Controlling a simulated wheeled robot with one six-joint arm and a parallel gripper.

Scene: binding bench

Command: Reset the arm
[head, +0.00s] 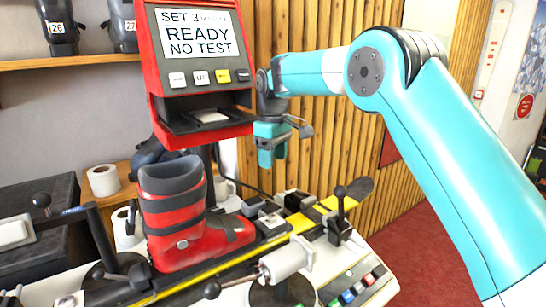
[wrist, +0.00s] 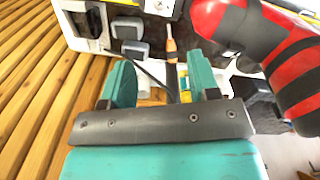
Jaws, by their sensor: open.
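My gripper (head: 270,160) hangs at the end of my teal arm, above the far side of the bench and to the right of the red test machine. In the wrist view its two teal fingers (wrist: 160,85) are apart with nothing between them. A red and black ski boot (head: 185,220) stands on the bench, left of and below my gripper. The boot also shows at the upper right of the wrist view (wrist: 260,45), apart from the fingers.
The red test machine (head: 196,75) has a screen reading "SET 3", "READY", "NO TEST". A yellow and black ski (head: 330,203) runs along the bench below. A slatted wood wall (head: 330,140) stands behind my gripper.

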